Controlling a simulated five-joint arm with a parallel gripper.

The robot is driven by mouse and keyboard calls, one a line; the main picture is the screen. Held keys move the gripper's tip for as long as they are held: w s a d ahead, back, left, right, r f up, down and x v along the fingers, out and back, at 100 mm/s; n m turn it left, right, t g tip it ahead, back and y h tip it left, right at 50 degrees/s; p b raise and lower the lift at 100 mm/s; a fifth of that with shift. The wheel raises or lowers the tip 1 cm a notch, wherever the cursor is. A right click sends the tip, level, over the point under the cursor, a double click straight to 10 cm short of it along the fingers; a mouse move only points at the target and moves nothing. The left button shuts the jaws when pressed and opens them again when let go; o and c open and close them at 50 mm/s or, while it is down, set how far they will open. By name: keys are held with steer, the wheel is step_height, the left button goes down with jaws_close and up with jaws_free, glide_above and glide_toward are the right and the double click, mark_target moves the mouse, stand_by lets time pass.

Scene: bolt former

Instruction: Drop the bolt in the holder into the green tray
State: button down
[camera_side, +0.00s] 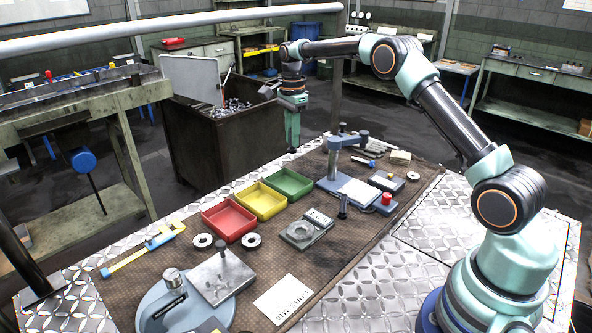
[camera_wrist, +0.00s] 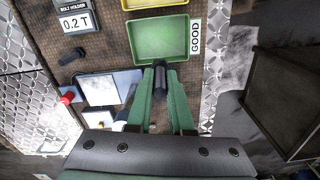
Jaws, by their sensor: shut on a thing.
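My gripper (camera_side: 292,140) hangs pointing down, high above the mat and behind the green tray (camera_side: 289,196) in the side view. In the wrist view, my gripper (camera_wrist: 161,82) is shut on a dark bolt (camera_wrist: 160,80), its head showing between the green fingertips. The bolt appears just at the near edge of the green tray (camera_wrist: 160,40), which looks empty and has a "GOOD" label beside it.
A yellow tray (camera_side: 260,201) and a red tray (camera_side: 228,220) line up beside the green one. A blue-based stand (camera_side: 335,172) with a post is right of the green tray. Another dark bolt (camera_side: 342,205) stands on the mat. A dark scrap bin (camera_side: 215,140) stands behind.

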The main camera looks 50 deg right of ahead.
steer(key=shift+f, duration=3)
steer(key=c, duration=0.7)
jaws_free()
steer(key=shift+c, duration=0.2)
step_height(320, 180, up, 11)
steer(key=shift+r, duration=0.55)
